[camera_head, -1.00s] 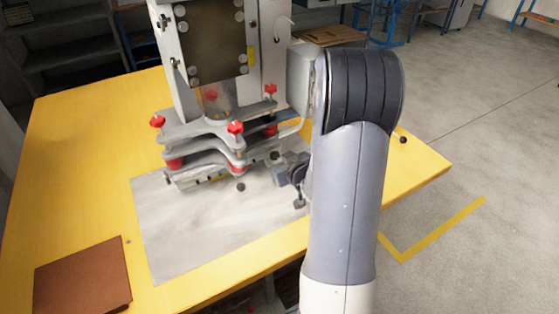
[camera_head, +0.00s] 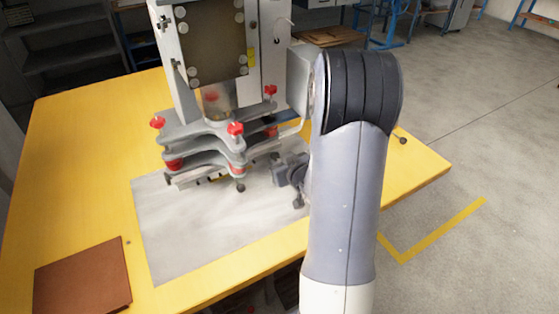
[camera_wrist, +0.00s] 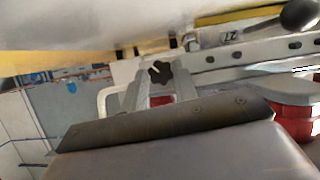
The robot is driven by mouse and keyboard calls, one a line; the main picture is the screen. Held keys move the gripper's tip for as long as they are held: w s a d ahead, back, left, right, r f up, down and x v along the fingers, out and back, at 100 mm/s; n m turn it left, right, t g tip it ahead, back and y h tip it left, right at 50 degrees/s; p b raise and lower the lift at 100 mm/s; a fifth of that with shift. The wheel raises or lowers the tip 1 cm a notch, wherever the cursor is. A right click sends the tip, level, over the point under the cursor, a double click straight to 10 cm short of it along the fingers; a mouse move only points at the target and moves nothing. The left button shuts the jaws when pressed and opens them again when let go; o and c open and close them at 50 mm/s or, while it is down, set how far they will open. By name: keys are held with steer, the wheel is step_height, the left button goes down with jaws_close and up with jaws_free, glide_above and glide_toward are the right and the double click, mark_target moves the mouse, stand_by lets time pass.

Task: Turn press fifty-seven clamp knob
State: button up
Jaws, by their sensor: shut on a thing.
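The clamp knob (camera_wrist: 159,73) is a small black star-shaped knob, upper middle in the wrist view. My gripper (camera_wrist: 161,83) has its two grey fingers on either side of the knob and is shut on it. The press (camera_head: 207,137), with stacked grey plates and red knobs, stands on the table in the head view. A small tag reading 57 (camera_wrist: 230,38), upside down, is on the press rail in the wrist view.
A black ball handle (camera_wrist: 299,14) and a red part (camera_wrist: 293,124) are at the right of the wrist view. The yellow table (camera_head: 75,190) carries a grey sheet (camera_head: 190,240) and a brown board (camera_head: 83,278). The table's left part is clear.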

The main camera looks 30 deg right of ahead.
steer(key=shift+r+p, duration=0.1)
steer(key=shift+p, duration=0.25)
steer(key=m+y+p, duration=0.1)
steer(key=m+p, duration=0.1)
steer(key=p, duration=0.1)
steer(key=shift+d+r+y, duration=0.1)
steer(key=shift+d+y, duration=0.05)
steer(key=shift+y, duration=0.15)
steer(key=shift+d+f+m+y+p, duration=0.1)
steer(key=shift+f+m+y+p, duration=0.1)
steer(key=shift+m+y+p, duration=1.1)
steer(key=shift+m+p, duration=0.3)
steer(key=shift+m, duration=0.1)
steer(key=o, duration=1)
steer(key=shift+c, duration=0.2)
steer(key=v, duration=1)
steer(key=shift+s, duration=0.4)
